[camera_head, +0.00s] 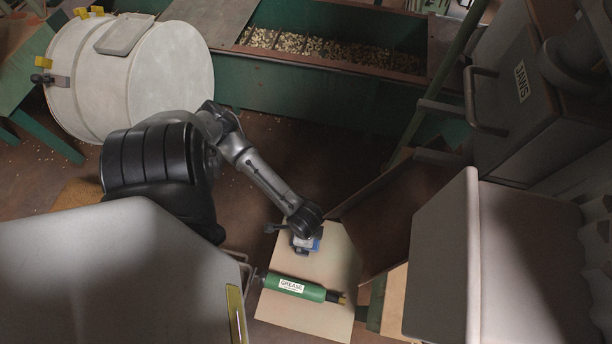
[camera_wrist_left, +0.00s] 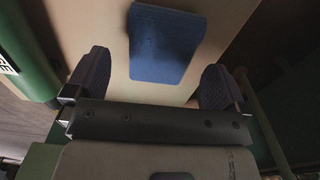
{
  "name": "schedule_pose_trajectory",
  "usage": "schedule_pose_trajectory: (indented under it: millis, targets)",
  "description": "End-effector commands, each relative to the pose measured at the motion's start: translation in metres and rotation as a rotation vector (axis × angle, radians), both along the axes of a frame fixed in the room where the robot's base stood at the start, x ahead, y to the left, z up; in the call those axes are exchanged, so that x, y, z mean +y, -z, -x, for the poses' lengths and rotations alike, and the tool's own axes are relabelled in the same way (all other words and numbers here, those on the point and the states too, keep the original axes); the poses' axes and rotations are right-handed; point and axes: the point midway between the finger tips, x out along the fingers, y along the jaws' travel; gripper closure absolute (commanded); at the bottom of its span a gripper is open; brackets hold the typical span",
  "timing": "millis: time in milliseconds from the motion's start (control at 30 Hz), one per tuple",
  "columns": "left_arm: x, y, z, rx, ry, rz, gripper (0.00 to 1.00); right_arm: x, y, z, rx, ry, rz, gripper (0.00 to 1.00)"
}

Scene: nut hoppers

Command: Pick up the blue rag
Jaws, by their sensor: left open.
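The blue rag (camera_wrist_left: 166,42) lies folded flat on a pale board (camera_head: 285,318). In the wrist view it lies ahead of and between the two fingers of my left gripper (camera_wrist_left: 156,82), which is open and empty. In the head view only a small blue part of the rag (camera_head: 317,244) shows beside my left gripper (camera_head: 306,244), which hides the rest. The height of the fingers above the rag is hard to tell. My right gripper is not in view.
A green grease tube (camera_head: 312,291) lies on the board just in front of the gripper. A brown panel (camera_head: 385,222) stands close on the right. A large grey bin (camera_head: 520,270) is further right. A green hopper (camera_head: 290,88) of nuts is at the back.

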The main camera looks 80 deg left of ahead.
Motion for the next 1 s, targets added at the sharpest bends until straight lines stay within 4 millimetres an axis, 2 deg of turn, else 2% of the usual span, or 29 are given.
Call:
schedule_pose_trajectory:
  millis: [33,200,500,1000]
  targets:
    - [0.000,0.012,0.000,0.000,0.000,0.000,0.00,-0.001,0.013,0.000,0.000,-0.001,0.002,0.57]
    - [0.000,0.029,-0.001,-0.001,0.000,-0.001,0.00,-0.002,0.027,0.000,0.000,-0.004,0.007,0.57]
    - [0.000,0.030,-0.001,-0.001,0.000,-0.001,0.00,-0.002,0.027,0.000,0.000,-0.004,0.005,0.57]
    - [0.000,0.030,0.000,-0.001,0.000,-0.001,0.48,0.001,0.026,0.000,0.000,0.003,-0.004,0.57]
